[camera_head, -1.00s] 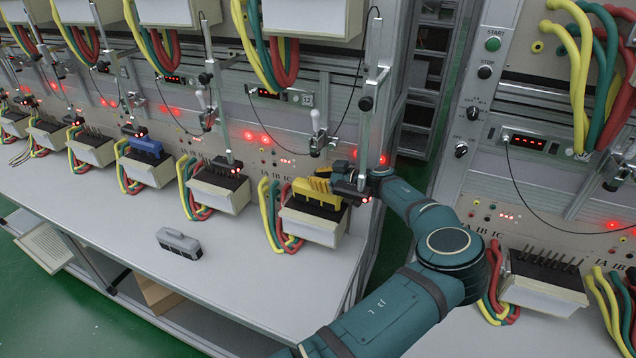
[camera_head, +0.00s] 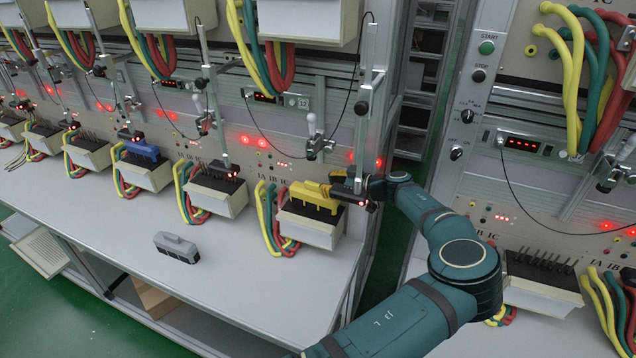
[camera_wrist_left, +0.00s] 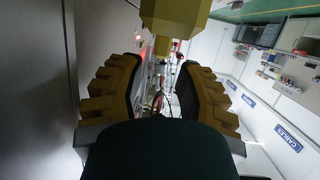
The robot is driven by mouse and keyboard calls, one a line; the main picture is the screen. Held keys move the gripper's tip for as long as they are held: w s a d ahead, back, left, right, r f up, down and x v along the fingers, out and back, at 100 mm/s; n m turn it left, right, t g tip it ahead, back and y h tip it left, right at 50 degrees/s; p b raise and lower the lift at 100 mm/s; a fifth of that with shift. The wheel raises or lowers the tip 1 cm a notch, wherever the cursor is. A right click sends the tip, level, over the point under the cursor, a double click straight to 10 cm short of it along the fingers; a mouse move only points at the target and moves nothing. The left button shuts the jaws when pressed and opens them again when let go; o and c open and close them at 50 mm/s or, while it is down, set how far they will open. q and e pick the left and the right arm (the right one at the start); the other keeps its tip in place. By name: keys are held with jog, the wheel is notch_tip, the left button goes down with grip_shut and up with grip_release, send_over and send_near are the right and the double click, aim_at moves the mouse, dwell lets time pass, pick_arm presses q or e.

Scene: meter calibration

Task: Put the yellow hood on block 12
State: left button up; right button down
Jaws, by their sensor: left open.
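The yellow hood (camera_head: 314,196) sits on the black terminals of the rightmost block (camera_head: 309,228) on the left bench. A small "12" tag (camera_head: 303,102) is on the panel above that block. A yellow piece, seemingly the hood (camera_wrist_left: 175,14), shows beyond the jaws at the top. My right gripper is not in view.
A grey hood (camera_head: 177,247) lies loose on the bench (camera_head: 240,290). A blue hood (camera_head: 141,151) sits on another block. A vertical post with a clamp (camera_head: 363,130) stands close to my left gripper. Red, green and yellow cables (camera_head: 270,215) hang beside the blocks.

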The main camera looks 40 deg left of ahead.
pick_arm(q)
jog(key=v, duration=0.6)
jog(key=shift+d+p, duration=0.3)
jog(key=shift+d, duration=0.05)
jog(key=shift+d, duration=0.1)
